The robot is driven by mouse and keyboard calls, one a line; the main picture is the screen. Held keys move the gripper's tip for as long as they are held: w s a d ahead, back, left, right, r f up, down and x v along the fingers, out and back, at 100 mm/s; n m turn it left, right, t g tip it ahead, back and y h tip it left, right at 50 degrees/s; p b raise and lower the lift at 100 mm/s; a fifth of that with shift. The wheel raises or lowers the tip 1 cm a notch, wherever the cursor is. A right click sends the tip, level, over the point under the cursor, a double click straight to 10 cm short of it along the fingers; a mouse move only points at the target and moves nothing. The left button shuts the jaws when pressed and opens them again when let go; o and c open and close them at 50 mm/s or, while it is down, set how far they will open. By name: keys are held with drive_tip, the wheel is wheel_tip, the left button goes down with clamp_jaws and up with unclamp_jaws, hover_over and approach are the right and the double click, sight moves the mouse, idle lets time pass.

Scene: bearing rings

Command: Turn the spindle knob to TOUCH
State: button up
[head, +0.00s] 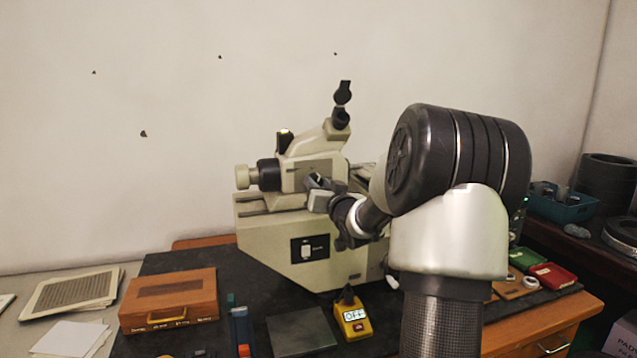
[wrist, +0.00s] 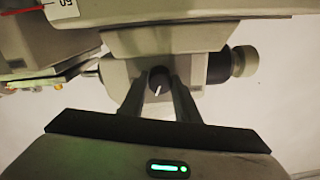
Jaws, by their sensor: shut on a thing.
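The spindle knob (wrist: 160,78) is a small dark round knob with a white pointer line, on the grey housing of a cream bench machine (head: 284,240). In the wrist view its pointer runs toward the lower left of the knob. My gripper (wrist: 158,88) is shut on the knob, one dark finger on each side of it. In the head view my gripper (head: 318,190) reaches the front of the machine's upper housing, and the knob is mostly hidden there. I cannot read any TOUCH mark around the knob in either view.
A black and cream cylinder (head: 268,175) sticks out left of the housing, and an eyepiece (head: 342,95) rises above it. On the dark bench top stand a yellow gauge (head: 353,318) reading OFF and a wooden box (head: 170,300). A teal bin (head: 562,205) is at the right.

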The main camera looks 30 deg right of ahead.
drive_tip(key=m+p, duration=0.1)
drive_tip(key=m, duration=0.5)
drive_tip(key=shift+m+p, duration=0.4)
drive_tip(key=m+p, duration=0.1)
drive_tip(key=m, duration=0.2)
drive_tip(key=shift+m+h+p, duration=0.35)
drive_tip(key=shift+m+h, duration=0.05)
drive_tip(key=shift+m, duration=1.4)
drive_tip(key=o, duration=1)
drive_tip(key=shift+o, duration=0.2)
drive_tip(key=shift+f, duration=0.1)
drive_tip(key=shift+s, duration=0.1)
drive_tip(key=shift+f, duration=0.1)
